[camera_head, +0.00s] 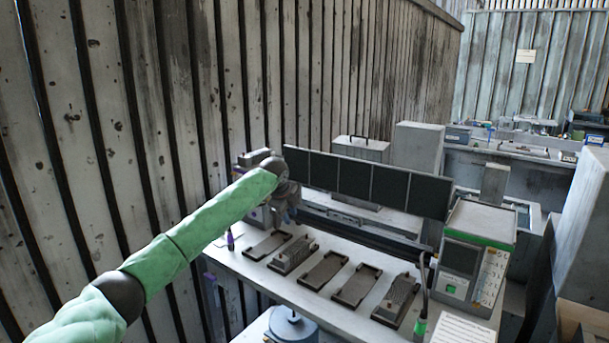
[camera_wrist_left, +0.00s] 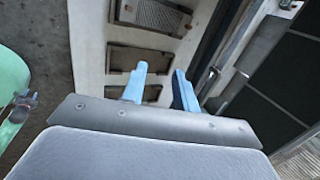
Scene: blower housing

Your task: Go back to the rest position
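My left arm reaches in from the left in the head view. Its left gripper (camera_head: 290,214) hangs over the back left part of the white workbench (camera_head: 240,265), above the row of trays. The left wrist view shows the two blue fingers of the left gripper (camera_wrist_left: 160,84) spread apart with nothing between them, so it is open and empty. Dark trays show below and beyond the fingers. My right gripper is in neither view.
Several shallow trays, among them an empty one (camera_head: 323,270) and one with a grey part (camera_head: 399,296), line the bench. Dark panels (camera_head: 370,184) stand behind. A green-topped instrument box (camera_head: 475,255) stands right. A corrugated wall (camera_head: 150,120) closes the left side. A round stool (camera_head: 292,326) stands in front.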

